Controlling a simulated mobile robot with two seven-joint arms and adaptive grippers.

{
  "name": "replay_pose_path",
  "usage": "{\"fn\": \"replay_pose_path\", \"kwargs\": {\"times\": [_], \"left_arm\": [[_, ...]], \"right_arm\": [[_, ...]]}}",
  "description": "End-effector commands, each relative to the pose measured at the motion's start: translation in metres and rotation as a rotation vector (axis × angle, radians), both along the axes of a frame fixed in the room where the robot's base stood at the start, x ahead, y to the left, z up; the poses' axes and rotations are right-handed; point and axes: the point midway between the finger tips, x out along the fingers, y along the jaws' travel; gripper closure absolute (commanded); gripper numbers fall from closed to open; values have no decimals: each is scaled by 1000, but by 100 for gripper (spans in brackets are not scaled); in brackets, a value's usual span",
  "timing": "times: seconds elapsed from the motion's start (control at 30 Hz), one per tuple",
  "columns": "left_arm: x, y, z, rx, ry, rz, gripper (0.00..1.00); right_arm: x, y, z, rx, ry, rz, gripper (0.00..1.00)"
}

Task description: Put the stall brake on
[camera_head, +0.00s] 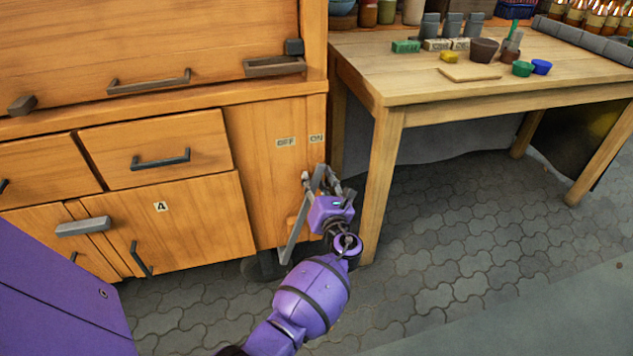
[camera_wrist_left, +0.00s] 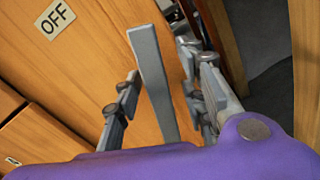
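The stall brake is a grey lever (camera_head: 293,243) low on the wooden stall's right front panel, leaning with its upper part to the right. The OFF label (camera_head: 286,142) and ON label (camera_head: 316,138) are above it. My left gripper (camera_head: 321,178) is at the lever's upper part, below the ON label, and partly hides it. In the left wrist view, the lever (camera_wrist_left: 153,85) stands between the two spread fingers, with gaps visible beside it. The OFF label (camera_wrist_left: 54,19) is at upper left there. My right gripper is not in view.
A wooden table (camera_head: 440,95) with small bowls and blocks stands right of the stall; its near leg (camera_head: 380,180) is close to my left gripper. Drawers and doors with grey handles (camera_head: 160,158) are on the left. Paved floor (camera_head: 450,260) is open at lower right.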

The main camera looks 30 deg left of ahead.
Motion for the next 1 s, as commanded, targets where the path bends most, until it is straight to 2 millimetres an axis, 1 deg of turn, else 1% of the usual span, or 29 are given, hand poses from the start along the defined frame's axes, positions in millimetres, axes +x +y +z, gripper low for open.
{"fn": "replay_pose_path", "kwargs": {"times": [0.17, 0.27, 0.5, 0.7, 0.83, 1.0], "left_arm": [[-4, -5, 0, -1, -2, 0, 62], [-13, -16, -1, -3, 0, -2, 62], [-47, -55, -1, -3, 1, -1, 62], [-69, -80, -1, -2, 1, 0, 62], [-76, -89, 0, -1, -1, -1, 62], [-78, -92, 0, 1, -1, 0, 62]], "right_arm": [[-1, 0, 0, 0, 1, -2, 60], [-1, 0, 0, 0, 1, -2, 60], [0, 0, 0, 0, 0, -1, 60], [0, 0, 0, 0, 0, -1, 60], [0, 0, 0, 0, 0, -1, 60], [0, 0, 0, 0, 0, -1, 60]]}}
